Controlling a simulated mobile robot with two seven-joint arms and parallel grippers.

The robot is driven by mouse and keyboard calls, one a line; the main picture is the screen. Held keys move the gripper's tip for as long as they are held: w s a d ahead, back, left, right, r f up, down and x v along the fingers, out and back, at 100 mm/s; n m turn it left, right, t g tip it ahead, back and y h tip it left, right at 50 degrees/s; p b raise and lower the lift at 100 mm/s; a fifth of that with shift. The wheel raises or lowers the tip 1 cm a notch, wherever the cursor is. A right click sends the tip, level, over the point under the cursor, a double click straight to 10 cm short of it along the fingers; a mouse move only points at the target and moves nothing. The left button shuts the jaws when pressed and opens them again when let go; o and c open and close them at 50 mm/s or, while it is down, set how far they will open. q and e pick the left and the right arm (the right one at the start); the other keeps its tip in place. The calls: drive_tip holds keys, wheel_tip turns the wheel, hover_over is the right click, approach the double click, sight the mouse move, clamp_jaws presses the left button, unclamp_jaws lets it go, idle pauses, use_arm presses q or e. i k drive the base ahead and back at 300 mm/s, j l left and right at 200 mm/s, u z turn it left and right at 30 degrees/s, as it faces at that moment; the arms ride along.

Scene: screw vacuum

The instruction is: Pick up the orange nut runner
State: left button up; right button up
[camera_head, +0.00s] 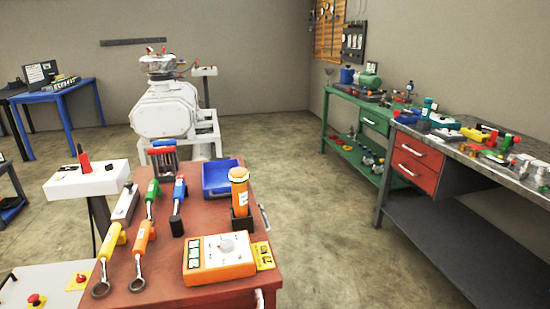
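An orange upright cylindrical tool, which looks like the orange nut runner (240,193), stands in a dark holder (241,219) at the right side of the red-brown cart top (172,280). It has a yellow-orange cap and a pale label. Its lower end is hidden in the holder. Neither of my grippers shows in the head view.
An orange control box (218,262) with a white knob sits in front of the holder. A blue bin (221,181) stands behind it. Several colored-handled tools, including an orange-handled wrench (141,247), lie at left. A green bench (345,145) stands right, beyond open floor.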

sight(238, 176)
drive_tip(key=i+l+u, duration=0.15)
drive_tip(key=l, duration=0.2)
drive_tip(key=i+l+u, duration=0.2)
drive_tip(key=l, duration=0.2)
drive_tip(key=i+l+u, duration=0.15)
drive_tip(key=l, duration=0.2)
drive_tip(key=i+l+u, duration=0.15)
drive_tip(key=l, duration=0.25)
drive_tip(key=k, duration=0.05)
